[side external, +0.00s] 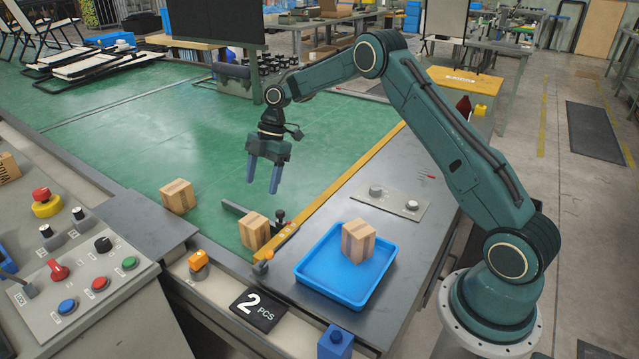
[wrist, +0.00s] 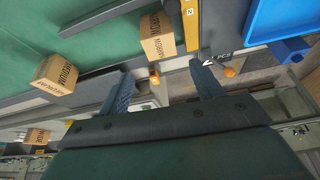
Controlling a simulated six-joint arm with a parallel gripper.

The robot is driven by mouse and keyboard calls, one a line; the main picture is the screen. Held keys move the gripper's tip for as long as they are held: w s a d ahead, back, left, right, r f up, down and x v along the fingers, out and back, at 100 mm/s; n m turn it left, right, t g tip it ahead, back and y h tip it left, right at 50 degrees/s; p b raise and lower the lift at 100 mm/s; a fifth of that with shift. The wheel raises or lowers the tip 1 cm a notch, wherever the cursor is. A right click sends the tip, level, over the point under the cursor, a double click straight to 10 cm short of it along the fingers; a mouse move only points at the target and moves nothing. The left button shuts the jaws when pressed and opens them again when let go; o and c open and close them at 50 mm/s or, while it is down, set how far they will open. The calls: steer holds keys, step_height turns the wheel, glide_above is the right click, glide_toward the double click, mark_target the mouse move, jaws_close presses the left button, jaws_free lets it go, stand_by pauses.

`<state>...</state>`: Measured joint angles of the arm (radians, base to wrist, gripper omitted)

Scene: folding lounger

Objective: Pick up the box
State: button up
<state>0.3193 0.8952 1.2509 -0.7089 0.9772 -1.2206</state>
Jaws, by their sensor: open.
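Several small cardboard boxes are in view. One box (side external: 177,196) sits on the green surface at the left. A second box (side external: 254,230) sits beside the yellow strip, next to a dark bar. A third box (side external: 358,241) is inside the blue tray (side external: 316,290). The wrist view shows a box marked MEDIUM at the left (wrist: 55,74) and another near the top middle (wrist: 157,37). My gripper (side external: 263,188) is open and empty, its blue fingers pointing down above the green surface, apart from all boxes. The fingers also show in the wrist view (wrist: 162,86).
A yellow strip (side external: 333,190) runs beside the tray's dark table. A dark bar and post (side external: 280,215) stand close to the middle box. A button panel (side external: 85,275) is at the left front. A "2 PCS" sign (side external: 258,309) lies before the tray. Green surface behind is mostly clear.

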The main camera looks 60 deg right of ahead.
mark_target(254, 219)
steer(key=shift+w+d+f, duration=0.1)
steer(key=shift+f, duration=0.35)
steer(key=shift+x, duration=4.3)
steer(key=shift+x, duration=2.55)
steer(key=shift+r, duration=0.1)
steer(key=c, duration=0.8)
